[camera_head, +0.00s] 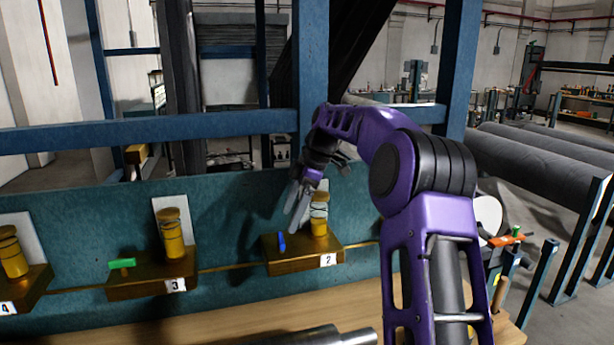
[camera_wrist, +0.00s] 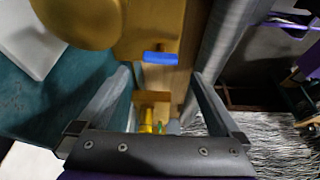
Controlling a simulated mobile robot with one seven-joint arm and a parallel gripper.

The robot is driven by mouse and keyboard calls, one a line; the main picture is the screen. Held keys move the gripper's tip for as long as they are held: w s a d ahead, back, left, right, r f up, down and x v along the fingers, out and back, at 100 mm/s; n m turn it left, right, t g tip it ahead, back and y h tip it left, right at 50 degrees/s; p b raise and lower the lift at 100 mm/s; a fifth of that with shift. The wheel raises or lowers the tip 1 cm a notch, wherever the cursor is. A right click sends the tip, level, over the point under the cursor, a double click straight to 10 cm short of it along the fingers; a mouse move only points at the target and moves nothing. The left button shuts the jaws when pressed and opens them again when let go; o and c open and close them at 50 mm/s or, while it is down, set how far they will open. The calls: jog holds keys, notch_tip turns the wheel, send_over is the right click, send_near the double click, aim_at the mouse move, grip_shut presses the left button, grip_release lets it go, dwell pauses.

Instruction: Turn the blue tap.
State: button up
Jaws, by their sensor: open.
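The blue tap (camera_head: 282,242) is a small upright blue handle on the brass block (camera_head: 290,264) labelled 2, left of a yellow cylinder (camera_head: 319,216). In the wrist view the blue tap (camera_wrist: 161,58) shows as a short blue bar on the brass block, ahead of my fingers. My gripper (camera_head: 295,211) points downward, just above and slightly right of the tap in the head view. In the wrist view my gripper (camera_wrist: 168,72) has its two grey fingers spread wide, with nothing held between them. The gap between tap and fingertips is hard to judge.
A block labelled 3 (camera_head: 150,288) with a green tap (camera_head: 122,263) is to the left, and a block labelled 4 (camera_head: 22,285) is further left. A blue beam (camera_head: 150,133) crosses behind. A metal cylinder (camera_head: 320,337) lies on the wooden bench (camera_head: 220,328).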

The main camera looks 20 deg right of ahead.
jog(key=v, duration=1.1)
jog(key=shift+r, duration=0.35)
